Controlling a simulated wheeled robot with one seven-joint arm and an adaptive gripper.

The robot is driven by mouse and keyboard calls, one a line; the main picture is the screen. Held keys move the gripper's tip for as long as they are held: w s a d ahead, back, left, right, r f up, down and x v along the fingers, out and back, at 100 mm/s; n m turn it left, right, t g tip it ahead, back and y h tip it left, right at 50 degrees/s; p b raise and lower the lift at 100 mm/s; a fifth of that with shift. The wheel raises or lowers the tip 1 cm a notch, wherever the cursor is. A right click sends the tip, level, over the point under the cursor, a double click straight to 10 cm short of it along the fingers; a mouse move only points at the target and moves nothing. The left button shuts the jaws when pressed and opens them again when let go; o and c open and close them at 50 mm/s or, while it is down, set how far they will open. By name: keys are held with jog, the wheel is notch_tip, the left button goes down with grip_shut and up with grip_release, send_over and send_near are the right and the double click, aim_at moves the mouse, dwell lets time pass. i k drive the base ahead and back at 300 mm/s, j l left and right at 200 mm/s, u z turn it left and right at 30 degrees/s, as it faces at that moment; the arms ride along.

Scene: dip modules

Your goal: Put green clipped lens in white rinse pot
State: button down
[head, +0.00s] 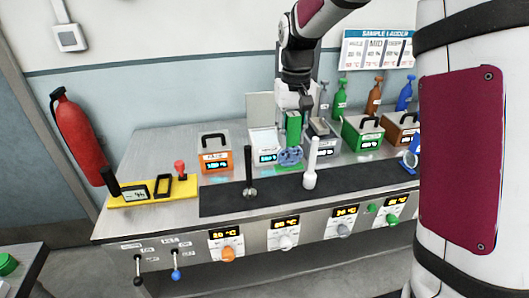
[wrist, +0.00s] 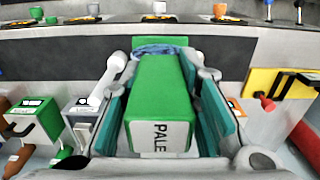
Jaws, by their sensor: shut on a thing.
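My gripper (head: 294,114) is shut on the green clipped lens (head: 293,128), an upright green block above the worktop. In the wrist view the green block (wrist: 160,85) lies between both fingers and bears a label reading "PALE". A blue, ring-like piece shows at its far end (wrist: 160,52) and below the block in the head view (head: 290,156); I cannot tell whether it is joined on. The white rinse pot (head: 265,147), a white box with a lit display, stands just left of and below the gripper. I cannot see inside it.
A white upright handle (head: 312,160) and a black one (head: 249,175) rise from the dark strip (head: 222,202) in front. Bottles stand behind at right.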

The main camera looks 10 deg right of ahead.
aim_at(267, 159)
jog(key=i, duration=0.9)
